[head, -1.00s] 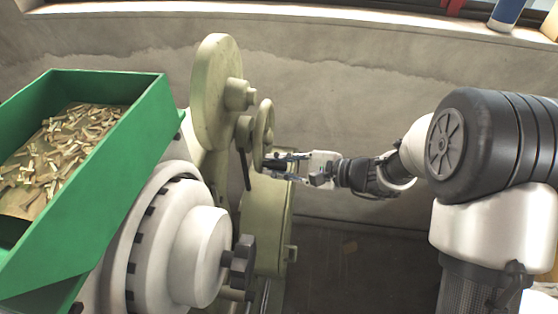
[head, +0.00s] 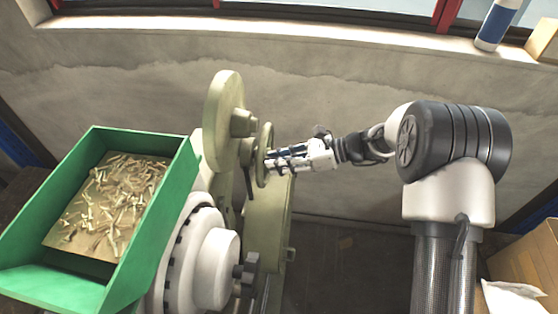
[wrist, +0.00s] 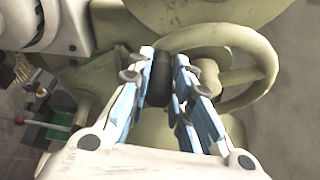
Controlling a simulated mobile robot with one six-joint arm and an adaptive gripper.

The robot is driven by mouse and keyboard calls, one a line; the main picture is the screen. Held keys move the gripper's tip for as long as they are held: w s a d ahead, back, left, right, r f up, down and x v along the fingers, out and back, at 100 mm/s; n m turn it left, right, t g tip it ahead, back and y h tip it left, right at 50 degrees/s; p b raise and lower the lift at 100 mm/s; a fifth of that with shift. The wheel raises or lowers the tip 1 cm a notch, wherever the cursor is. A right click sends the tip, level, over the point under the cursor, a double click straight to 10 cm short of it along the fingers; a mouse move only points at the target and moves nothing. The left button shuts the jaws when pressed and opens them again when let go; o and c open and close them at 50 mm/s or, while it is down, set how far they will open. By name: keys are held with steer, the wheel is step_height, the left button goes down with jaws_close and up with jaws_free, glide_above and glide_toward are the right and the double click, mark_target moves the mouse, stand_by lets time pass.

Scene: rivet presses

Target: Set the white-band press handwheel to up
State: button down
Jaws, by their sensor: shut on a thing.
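The olive-green press handwheel (head: 264,140) is seen nearly edge-on in the head view, on the right side of the press. In the wrist view its round rim (wrist: 268,65) and spoke show behind and right of the fingers. My gripper (head: 270,162) is at the wheel, coming from the right. In the wrist view my gripper (wrist: 162,75) is shut on the wheel's black handle knob (wrist: 160,82), with a blue-padded finger on each side. In the head view the fingers hide the knob. I cannot make out a white band.
A green bin (head: 150,235) of small brass rivets stands at left. A large olive disc (head: 222,120) is left of the wheel, and a white drum (head: 215,262) with a dark star knob (head: 245,272) is below.

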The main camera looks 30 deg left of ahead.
steer(key=shift+w+a+r+m+p, duration=0.1)
steer(key=shift+w+r+m+p, duration=0.15)
steer(key=shift+r+m+p, duration=0.05)
stand_by(0.4)
steer(key=c, duration=1.4)
jaws_free()
steer(key=shift+c, duration=0.2)
steer(key=v, duration=1.2)
steer(key=shift+w+g, duration=0.2)
steer(key=shift+g, duration=0.1)
